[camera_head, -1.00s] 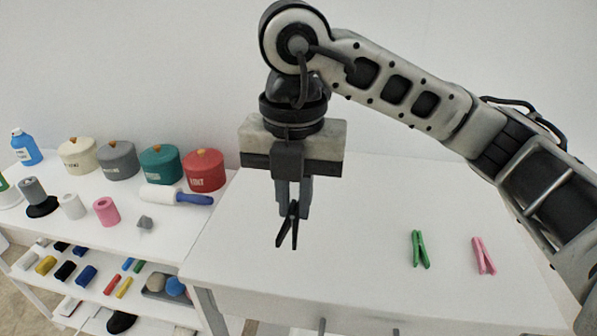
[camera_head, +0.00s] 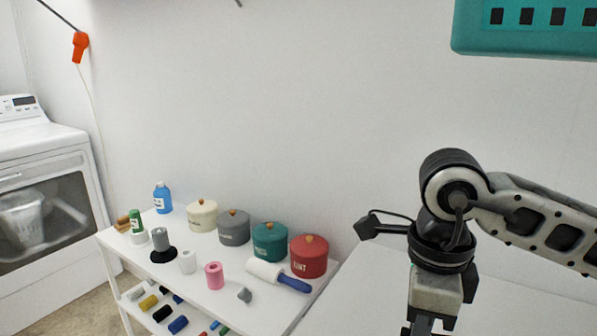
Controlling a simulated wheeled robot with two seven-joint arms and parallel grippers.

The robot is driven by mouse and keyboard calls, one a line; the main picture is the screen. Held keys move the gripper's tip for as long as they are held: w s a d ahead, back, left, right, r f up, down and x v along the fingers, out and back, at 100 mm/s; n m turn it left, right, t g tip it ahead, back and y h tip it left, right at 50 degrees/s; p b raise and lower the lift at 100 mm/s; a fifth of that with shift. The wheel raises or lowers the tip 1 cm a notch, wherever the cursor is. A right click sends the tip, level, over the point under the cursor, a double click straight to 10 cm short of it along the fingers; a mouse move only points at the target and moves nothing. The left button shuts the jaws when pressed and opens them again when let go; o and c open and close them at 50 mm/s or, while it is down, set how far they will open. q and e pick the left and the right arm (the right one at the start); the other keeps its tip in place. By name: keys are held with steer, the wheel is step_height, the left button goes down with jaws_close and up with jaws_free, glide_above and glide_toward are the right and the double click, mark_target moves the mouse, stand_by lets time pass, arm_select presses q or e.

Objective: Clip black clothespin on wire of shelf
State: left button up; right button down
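My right gripper (camera_head: 430,328) comes in from the right and shows at the bottom edge, above the white table. Its fingertips are cut off by the picture's edge, so I cannot see its grip now. The black clothespin is out of view; one second ago it hung between this gripper's fingers. A thin dark wire or rod shows at the top left, with an orange object (camera_head: 80,47) hanging at its end; I cannot tell whether it belongs to the shelf. My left gripper is not in view.
A white shelf cart (camera_head: 200,299) carries lidded canisters (camera_head: 233,229), a blue bottle (camera_head: 162,199), thread spools and a lint roller (camera_head: 279,276). A washing machine (camera_head: 45,190) stands left. A teal object (camera_head: 525,28) is at the top right. The table surface (camera_head: 350,300) is bare.

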steer(key=n, duration=0.3)
steer(key=d+n+p, duration=0.1)
steer(key=n, duration=0.3)
steer(key=shift+d+n, duration=0.1)
steer(key=shift+n, duration=0.2)
steer(key=n, duration=0.4)
steer(key=shift+w+d+f+p, duration=0.1)
steer(key=shift+d+p, duration=0.3)
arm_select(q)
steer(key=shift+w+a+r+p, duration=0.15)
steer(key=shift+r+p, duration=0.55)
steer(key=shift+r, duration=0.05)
arm_select(e)
steer(key=n, duration=0.3)
steer(key=d+n, duration=0.1)
steer(key=n, duration=0.6)
steer(key=shift+d+f+n, duration=0.25)
steer(key=shift+d+n, duration=0.05)
steer(key=shift+n, duration=0.1)
steer(key=shift+a, duration=0.1)
steer(key=a+f+n, duration=0.3)
steer(key=a+n, duration=0.4)
steer(key=a, duration=0.6)
steer(key=shift+w+a+f, duration=0.35)
steer(key=shift+w+a, duration=0.05)
steer(key=shift+w, duration=0.05)
